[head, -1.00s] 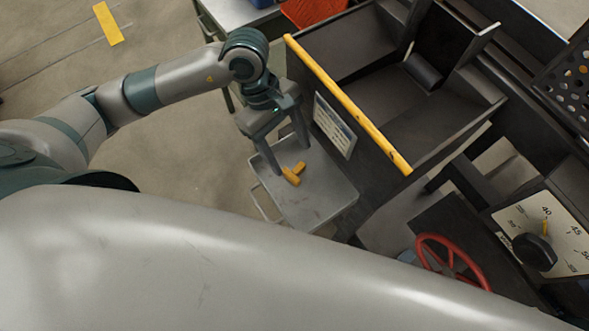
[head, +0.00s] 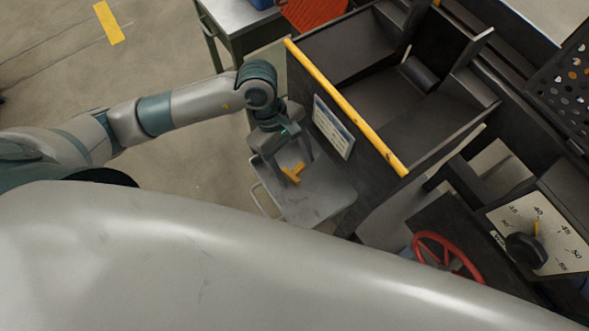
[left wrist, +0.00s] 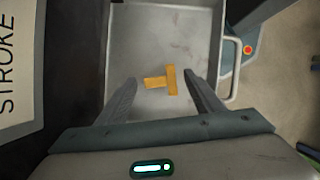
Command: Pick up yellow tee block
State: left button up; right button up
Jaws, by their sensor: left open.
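The yellow tee block (head: 293,173) lies on a grey metal tray (head: 318,202) below the dark furnace box. My left gripper (head: 293,168) is over the tray, its fingers pointing down with the block between or just beyond them. In the left wrist view the tee block (left wrist: 166,80) shows whole, lying flat, its crossbar to the right and its stem to the left. The open fingers of my left gripper (left wrist: 163,85) stand on either side of it in the picture, apart from it. My right gripper is not in view.
The furnace box with a yellow edge bar (head: 345,105) and a label plate (head: 334,127) stands close right of my left gripper. A red handwheel (head: 447,258) and a dial (head: 537,235) are at the lower right. Open floor (head: 180,165) lies to the left.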

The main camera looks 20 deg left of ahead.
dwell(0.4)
pick_arm(q)
jog(key=c, duration=1.4)
jog(key=shift+o, duration=0.2)
jog(key=shift+r, duration=0.15)
